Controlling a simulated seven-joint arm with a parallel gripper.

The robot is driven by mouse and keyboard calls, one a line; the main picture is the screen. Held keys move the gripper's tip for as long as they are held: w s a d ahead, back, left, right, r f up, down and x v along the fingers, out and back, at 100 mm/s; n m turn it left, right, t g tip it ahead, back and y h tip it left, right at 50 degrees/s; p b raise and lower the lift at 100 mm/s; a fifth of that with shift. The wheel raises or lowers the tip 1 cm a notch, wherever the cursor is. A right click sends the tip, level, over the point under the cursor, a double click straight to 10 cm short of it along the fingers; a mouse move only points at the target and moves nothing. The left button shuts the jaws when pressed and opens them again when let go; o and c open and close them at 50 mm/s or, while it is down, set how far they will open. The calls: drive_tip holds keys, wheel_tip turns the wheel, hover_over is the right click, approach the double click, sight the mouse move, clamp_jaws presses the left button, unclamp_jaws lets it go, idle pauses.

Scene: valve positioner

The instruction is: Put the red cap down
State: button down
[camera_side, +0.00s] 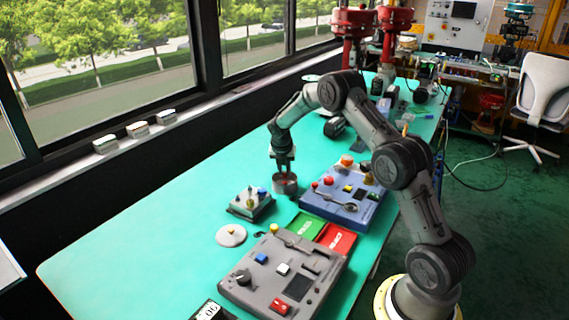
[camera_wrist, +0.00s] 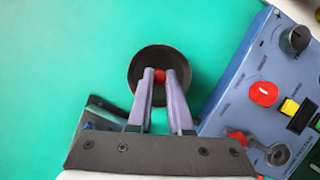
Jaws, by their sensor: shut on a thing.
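The red cap (camera_wrist: 160,76) shows between my fingertips in the wrist view. My gripper (camera_wrist: 161,77) points down and is shut on it. Directly under it is a dark round dish (camera_wrist: 136,68) with a raised rim. In the side view my gripper (camera_side: 284,171) is over this grey round dish (camera_side: 285,187), which stands on the green table. A little red shows at the dish's top. The fingers hide part of the cap, and I cannot tell whether it touches the dish floor.
A blue control panel (camera_side: 345,205) with buttons lies close to the right of the dish. A small grey box (camera_side: 250,204) stands to the left, near a white disc (camera_side: 231,235). A large grey panel (camera_side: 283,270) lies at the front. The green table (camera_side: 130,240) is clear at left.

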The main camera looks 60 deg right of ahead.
sight(284, 173)
drive_tip(key=shift+f, duration=0.55)
drive_tip(key=c, duration=0.8)
unclamp_jaws()
drive_tip(key=shift+o, duration=0.2)
drive_tip(key=shift+r, duration=3.55)
drive_tip(key=shift+a, duration=0.1)
